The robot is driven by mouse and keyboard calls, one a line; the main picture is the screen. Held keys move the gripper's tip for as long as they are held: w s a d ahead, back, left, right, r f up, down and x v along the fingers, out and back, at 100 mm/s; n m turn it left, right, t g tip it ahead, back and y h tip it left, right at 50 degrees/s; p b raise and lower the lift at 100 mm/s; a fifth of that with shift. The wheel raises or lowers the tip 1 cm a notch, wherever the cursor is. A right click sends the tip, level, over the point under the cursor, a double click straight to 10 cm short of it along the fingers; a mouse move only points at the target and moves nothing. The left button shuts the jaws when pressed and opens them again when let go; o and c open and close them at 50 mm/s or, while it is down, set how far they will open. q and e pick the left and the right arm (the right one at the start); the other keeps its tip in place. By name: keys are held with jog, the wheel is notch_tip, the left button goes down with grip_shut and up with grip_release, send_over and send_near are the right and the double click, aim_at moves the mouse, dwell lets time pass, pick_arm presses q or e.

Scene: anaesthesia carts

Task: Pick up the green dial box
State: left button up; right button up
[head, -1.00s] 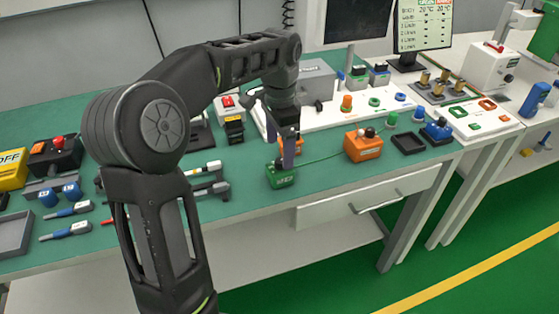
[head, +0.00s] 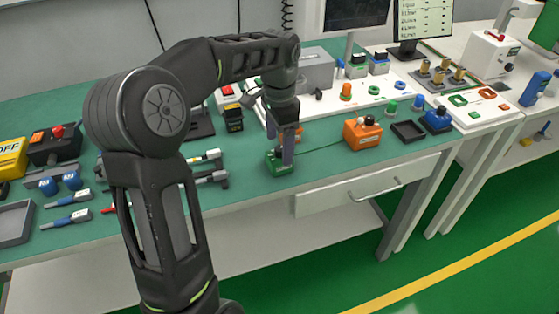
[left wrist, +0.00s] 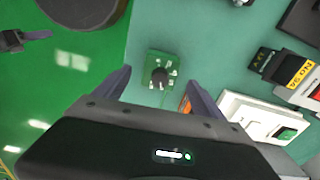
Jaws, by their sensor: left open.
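The green dial box (head: 280,167) sits on the green bench top near its front edge, a cable running from it to the right. In the left wrist view the box (left wrist: 161,70) has a black dial on top and lies between and beyond the two fingertips. My left gripper (head: 280,142) points down over the box with its fingers apart, partly hiding it from the head view. In the left wrist view the open jaws (left wrist: 158,80) hold nothing. I cannot tell whether the fingertips touch the box. My right gripper is not in view.
An orange box (head: 362,134) and a black tray (head: 408,131) stand to the right. A black-and-yellow device (head: 234,119) stands behind on the left. Grey tools (head: 208,176) lie left of the box. The bench's front edge and drawer (head: 360,188) are close by.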

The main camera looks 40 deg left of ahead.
aim_at(279, 162)
pick_arm(q)
notch_tip(279, 162, down, 5)
jog(key=shift+r, duration=0.1)
dwell(0.7)
grip_shut()
dwell(0.7)
